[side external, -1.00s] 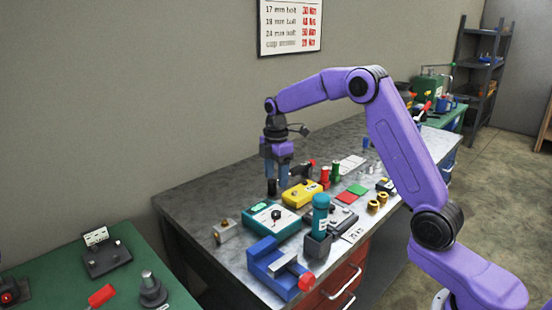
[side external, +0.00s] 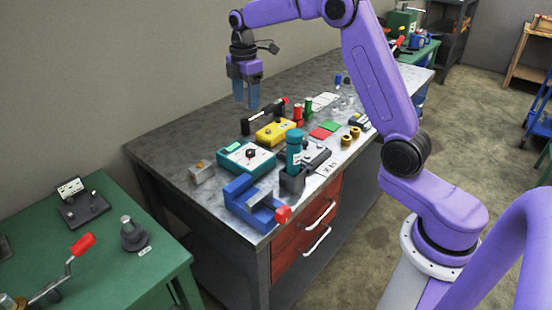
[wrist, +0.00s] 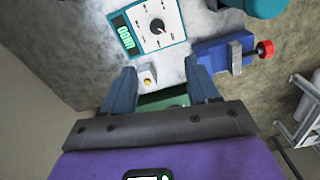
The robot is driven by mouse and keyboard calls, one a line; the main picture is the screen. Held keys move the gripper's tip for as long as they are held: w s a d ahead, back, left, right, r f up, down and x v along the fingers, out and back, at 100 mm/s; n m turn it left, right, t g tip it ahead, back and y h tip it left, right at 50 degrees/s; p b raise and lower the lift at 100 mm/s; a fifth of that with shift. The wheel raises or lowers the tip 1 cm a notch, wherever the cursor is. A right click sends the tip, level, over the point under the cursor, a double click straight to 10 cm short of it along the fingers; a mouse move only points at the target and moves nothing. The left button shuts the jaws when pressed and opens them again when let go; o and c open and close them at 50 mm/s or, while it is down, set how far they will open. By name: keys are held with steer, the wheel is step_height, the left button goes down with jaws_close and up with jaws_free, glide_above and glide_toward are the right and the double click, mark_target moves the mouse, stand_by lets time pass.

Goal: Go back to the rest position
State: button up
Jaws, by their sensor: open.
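My gripper (side external: 245,96) hangs above the grey workbench (side external: 165,137), fingers pointing down. Its two blue fingers are apart with nothing held between them. In the wrist view my gripper (wrist: 165,88) is also open and empty, with the bench surface beyond it. A small grey block with a brass-coloured top (side external: 202,172) lies on the bench; in the wrist view this block (wrist: 148,76) shows between the fingers but well beyond them.
The bench holds a teal meter (side external: 246,158), a blue vise (side external: 248,202), a yellow box (side external: 276,131), a teal cylinder (side external: 294,150) and red and green pads (side external: 322,132). A green table (side external: 120,262) stands at the left. The air around my gripper is clear.

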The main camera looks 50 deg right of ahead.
steer(key=s+a+m, duration=0.2)
steer(key=s+a, duration=1)
steer(key=s, duration=0.5)
steer(key=s+d+f, duration=0.1)
steer(key=s, duration=1)
steer(key=s+d+f+m, duration=0.1)
steer(key=s+d+f, duration=0.1)
steer(key=s, duration=1)
steer(key=shift+f+m, duration=0.15)
steer(key=shift+m, duration=0.15)
